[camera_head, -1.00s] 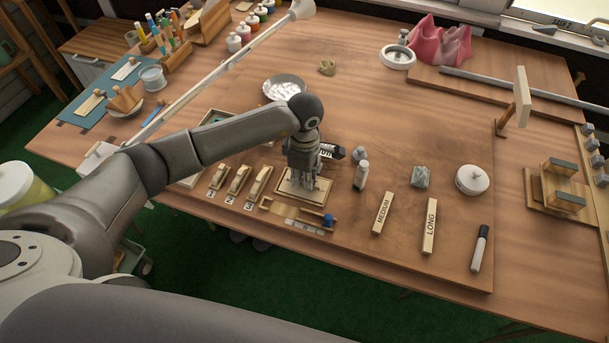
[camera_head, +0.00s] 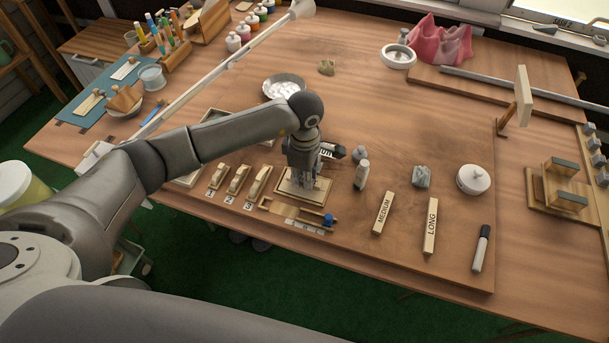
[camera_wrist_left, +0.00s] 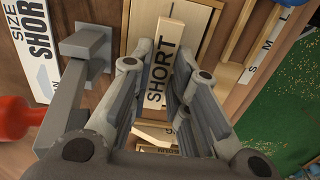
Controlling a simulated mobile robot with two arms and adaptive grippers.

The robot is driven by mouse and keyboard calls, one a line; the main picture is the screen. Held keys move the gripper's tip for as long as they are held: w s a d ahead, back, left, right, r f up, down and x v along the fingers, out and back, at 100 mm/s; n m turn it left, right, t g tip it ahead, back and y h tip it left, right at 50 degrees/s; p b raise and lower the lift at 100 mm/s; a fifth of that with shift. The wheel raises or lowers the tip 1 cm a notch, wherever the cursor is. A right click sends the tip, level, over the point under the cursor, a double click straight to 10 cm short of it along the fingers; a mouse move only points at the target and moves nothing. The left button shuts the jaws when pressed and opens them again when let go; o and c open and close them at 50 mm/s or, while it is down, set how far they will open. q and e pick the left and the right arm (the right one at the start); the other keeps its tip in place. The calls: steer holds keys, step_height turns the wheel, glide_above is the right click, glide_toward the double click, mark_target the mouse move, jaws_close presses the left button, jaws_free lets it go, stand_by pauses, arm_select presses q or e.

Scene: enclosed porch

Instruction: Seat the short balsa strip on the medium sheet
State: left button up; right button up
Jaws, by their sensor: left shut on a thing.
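The short balsa strip (camera_wrist_left: 160,75), lettered SHORT, lies between the fingers of my left gripper (camera_wrist_left: 168,110) in the left wrist view. My left gripper also shows in the head view (camera_head: 303,184), pointing down over a pale stepped sheet (camera_head: 287,194). It is shut on the strip. The sheet's pale surface (camera_wrist_left: 142,18) shows beside and beyond the strip in the wrist view. The strip is low over the sheet; I cannot tell whether it touches. In the head view the gripper hides the strip. My right gripper is not in view.
Strips lettered MEDIUM (camera_head: 382,213) and LONG (camera_head: 430,226) lie to the right. A small bottle (camera_head: 362,174) and a grey block (camera_head: 421,176) stand nearby. Numbered wooden pieces (camera_head: 238,180) are left of the gripper, a blue-knobbed gauge (camera_head: 297,215) in front. The table behind is fairly clear.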

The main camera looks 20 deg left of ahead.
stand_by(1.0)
arm_select(q)
steer(key=shift+f+b, duration=0.5)
steer(key=shift+b, duration=0.3)
steer(key=o, duration=0.7)
steer(key=shift+o, duration=0.3)
steer(key=o, duration=0.6)
steer(key=shift+o, duration=0.2)
steer(key=shift+r, duration=0.1)
